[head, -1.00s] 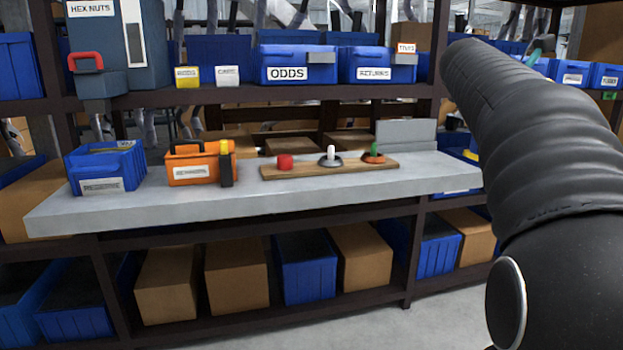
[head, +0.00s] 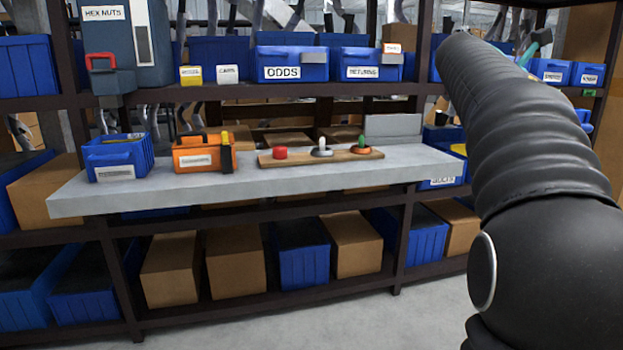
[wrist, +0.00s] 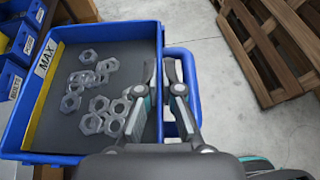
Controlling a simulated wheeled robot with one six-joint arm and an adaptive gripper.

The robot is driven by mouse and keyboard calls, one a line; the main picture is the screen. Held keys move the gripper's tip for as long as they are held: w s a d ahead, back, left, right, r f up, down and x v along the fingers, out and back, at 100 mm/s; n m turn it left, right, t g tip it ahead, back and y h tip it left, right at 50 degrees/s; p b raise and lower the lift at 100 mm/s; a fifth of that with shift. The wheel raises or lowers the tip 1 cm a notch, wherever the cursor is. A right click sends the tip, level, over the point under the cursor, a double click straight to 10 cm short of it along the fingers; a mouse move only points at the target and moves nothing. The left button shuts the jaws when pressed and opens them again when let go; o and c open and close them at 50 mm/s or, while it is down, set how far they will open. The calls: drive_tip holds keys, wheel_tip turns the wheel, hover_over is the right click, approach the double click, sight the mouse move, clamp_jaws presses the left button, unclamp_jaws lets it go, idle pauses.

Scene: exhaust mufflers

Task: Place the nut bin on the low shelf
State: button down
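The nut bin (wrist: 88,157) is a blue open tray with a yellow strip labelled MAX and several loose hex nuts (wrist: 100,90) on its grey floor. It shows only in the wrist view. My gripper (wrist: 163,72) is at the bin's right side, one finger inside the wall and one outside it, beside the blue handle loop (wrist: 193,95). The fingers appear shut on the bin's wall; the contact itself is partly hidden. In the head view the low shelf (head: 270,305) runs under the grey worktop and holds cardboard boxes and blue bins.
The grey worktop (head: 290,184) carries a blue bin (head: 120,158), an orange box (head: 203,153) and a wooden board (head: 322,157) with knobs. Low-shelf boxes (head: 236,262) stand close together. Wooden pallets (wrist: 265,50) lie on the floor at right in the wrist view. Concrete floor is bare before the shelving.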

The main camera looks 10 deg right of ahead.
drive_tip(key=w+f, duration=0.1)
drive_tip(key=w+d+f, duration=0.1)
drive_tip(key=w+f, duration=0.1)
drive_tip(key=w+f+t, duration=0.1)
drive_tip(key=w+a+f+n+t, duration=0.1)
drive_tip(key=w+f, duration=0.1)
drive_tip(key=w+a+f+n, duration=0.1)
drive_tip(key=w+f, duration=0.1)
drive_tip(key=shift+f+t, duration=0.25)
drive_tip(key=shift+t, duration=0.15)
drive_tip(key=w+a+f+n+t+y, duration=0.1)
drive_tip(key=w+a+f+n+t, duration=0.2)
drive_tip(key=w+a+f, duration=0.3)
drive_tip(key=w+a+f+n+t+y, duration=0.1)
drive_tip(key=w+a+f+n+t, duration=0.25)
drive_tip(key=f, duration=0.55)
drive_tip(key=s+a+f+n+t+y+p, duration=0.1)
drive_tip(key=a+f+n+t+y, duration=0.4)
drive_tip(key=a+f, duration=2)
drive_tip(key=a+n+y, duration=0.2)
drive_tip(key=a, duration=0.1)
drive_tip(key=shift+s+f+y+p, duration=0.25)
drive_tip(key=shift+s+y+p, duration=0.05)
drive_tip(key=shift+s, duration=0.1)
drive_tip(key=shift+d, duration=0.1)
